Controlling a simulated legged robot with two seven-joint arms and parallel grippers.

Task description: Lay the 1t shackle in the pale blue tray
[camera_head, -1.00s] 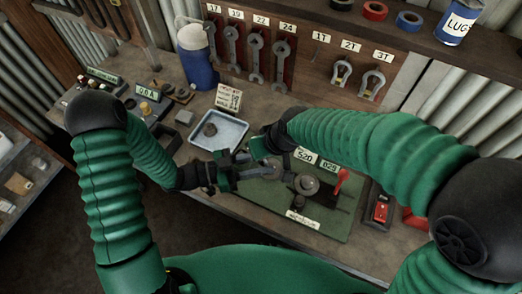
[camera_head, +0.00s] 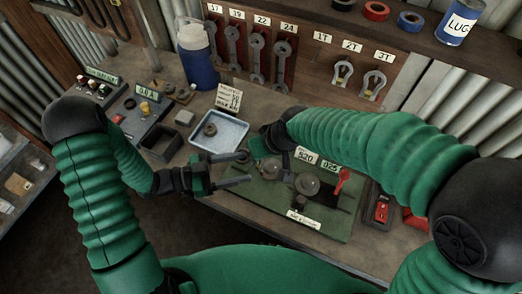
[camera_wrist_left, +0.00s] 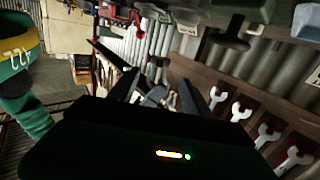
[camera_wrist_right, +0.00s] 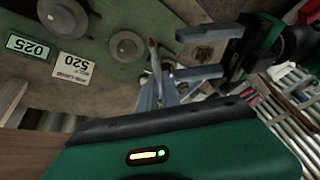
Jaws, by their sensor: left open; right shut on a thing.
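The pale blue tray (camera_head: 230,131) lies on the bench, with a dark ring-shaped thing (camera_head: 210,129) in it. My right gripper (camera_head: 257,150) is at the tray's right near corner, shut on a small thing. In the right wrist view a thin grey piece with a reddish tip (camera_wrist_right: 155,60) stands between its fingers; I cannot tell surely that it is the 1t shackle. The 1T place (camera_head: 322,60) on the board shows no shackle. My left gripper (camera_head: 243,168) is open and empty, its fingers apart just left of the right gripper; it also shows in the right wrist view (camera_wrist_right: 195,85).
A dark open box (camera_head: 160,143) stands left of the tray, a blue jug (camera_head: 198,62) behind. Shackles hang under 2T (camera_head: 342,75) and 3T (camera_head: 372,85).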

